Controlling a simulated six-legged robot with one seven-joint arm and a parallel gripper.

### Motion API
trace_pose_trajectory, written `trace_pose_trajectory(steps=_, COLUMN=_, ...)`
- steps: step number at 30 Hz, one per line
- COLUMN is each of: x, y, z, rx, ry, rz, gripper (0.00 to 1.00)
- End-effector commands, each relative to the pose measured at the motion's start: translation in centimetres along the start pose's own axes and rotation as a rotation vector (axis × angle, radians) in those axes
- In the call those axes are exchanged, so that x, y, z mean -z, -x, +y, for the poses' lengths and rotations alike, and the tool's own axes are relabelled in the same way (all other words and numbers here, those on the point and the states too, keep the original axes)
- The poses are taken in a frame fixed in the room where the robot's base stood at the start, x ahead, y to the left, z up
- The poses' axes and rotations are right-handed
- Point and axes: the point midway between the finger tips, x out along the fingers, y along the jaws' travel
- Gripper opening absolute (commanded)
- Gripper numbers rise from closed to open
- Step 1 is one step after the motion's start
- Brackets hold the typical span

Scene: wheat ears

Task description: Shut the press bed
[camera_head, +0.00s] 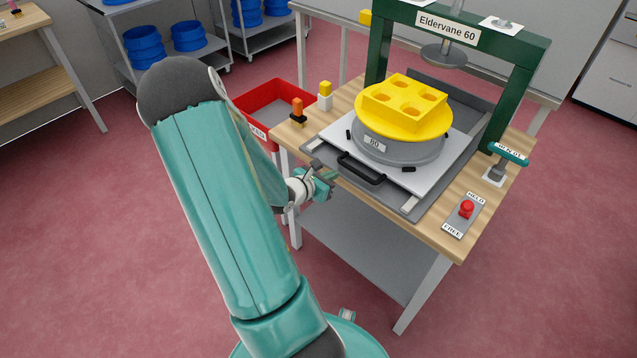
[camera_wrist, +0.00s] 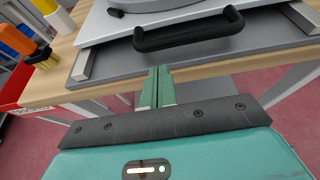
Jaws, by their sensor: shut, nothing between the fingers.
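The press bed (camera_head: 450,152) is a pale sliding plate on a grey base, drawn out toward the table's front edge. A black handle (camera_head: 361,169) is on its front; it also shows in the wrist view (camera_wrist: 188,36).
A red bin (camera_head: 275,100) stands left of the table. An orange-handled brush (camera_head: 297,110) and a yellow-topped bottle (camera_head: 325,95) stand at the table's left. A red knob on a panel (camera_head: 466,208) and a teal-topped lever (camera_head: 500,160) are at the right.

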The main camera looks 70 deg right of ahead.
Motion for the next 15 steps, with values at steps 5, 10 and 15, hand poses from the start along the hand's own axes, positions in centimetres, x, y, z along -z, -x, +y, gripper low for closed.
trace_pose_trajectory(steps=5, x=-1.2, y=-1.8, z=0.0, rx=0.001, ry=-0.002, rz=-0.001, gripper=0.00)
trace_pose_trajectory(steps=10, x=-1.5, y=-2.1, z=0.0, rx=-0.001, ry=0.000, rz=0.000, gripper=0.00)
trace_pose_trajectory(steps=15, x=-1.4, y=-2.1, z=0.0, rx=-0.001, ry=0.000, rz=0.000, gripper=0.00)
